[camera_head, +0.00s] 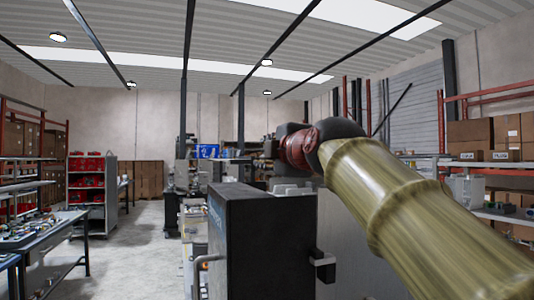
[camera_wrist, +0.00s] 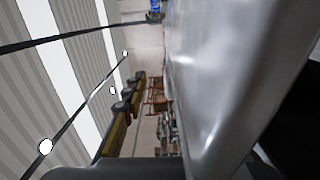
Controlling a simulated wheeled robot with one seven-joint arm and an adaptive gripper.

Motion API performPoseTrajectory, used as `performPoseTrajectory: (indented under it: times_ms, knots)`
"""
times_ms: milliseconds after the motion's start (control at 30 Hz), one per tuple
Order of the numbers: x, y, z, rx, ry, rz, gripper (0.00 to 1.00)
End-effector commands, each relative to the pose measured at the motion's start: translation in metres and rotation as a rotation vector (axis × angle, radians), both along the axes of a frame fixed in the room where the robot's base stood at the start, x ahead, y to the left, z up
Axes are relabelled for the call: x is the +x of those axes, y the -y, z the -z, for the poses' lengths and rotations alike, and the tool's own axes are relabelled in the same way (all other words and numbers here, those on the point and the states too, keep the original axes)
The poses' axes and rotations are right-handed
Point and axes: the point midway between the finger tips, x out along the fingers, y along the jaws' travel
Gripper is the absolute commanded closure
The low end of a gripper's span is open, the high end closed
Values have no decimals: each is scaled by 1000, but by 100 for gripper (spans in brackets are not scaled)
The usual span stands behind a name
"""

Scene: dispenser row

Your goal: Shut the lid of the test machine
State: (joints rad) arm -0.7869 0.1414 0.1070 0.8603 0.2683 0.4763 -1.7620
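A dark grey, box-shaped machine (camera_head: 262,245) stands close in front of me in the head view, with a black latch-like part (camera_head: 322,265) on its right side. It may be the test machine; I cannot make out a lid on it for certain. My arm reaches from the lower right past the machine's far top edge and hides what lies behind. My gripper's fingers are hidden in the head view. In the wrist view a large, shiny pale grey surface (camera_wrist: 215,80) fills the right half, very close; whether it is the lid or is touched, I cannot tell. Dark shapes at the edges may be gripper parts.
A blue workbench (camera_head: 50,235) with small parts stands at the left, and a grey rack with red bins (camera_head: 88,180) beyond it. Shelves with cardboard boxes (camera_head: 470,132) line the right. Clear floor (camera_head: 135,240) lies between the bench and the machine row.

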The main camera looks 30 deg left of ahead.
Motion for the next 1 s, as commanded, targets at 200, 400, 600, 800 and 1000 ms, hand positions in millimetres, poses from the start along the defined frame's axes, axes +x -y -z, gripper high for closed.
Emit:
performPoseTrajectory:
  times_ms: [200, 400, 600, 800, 1000]
  knots:
    - [-1, 2, 0, 1, 1, 1, 73]
    - [-12, 16, -2, 2, 2, 2, 73]
    - [-31, 40, -2, 1, 2, 1, 73]
    - [-50, 65, -1, 2, 3, 1, 73]
    - [-66, 84, 0, 1, 1, 1, 73]
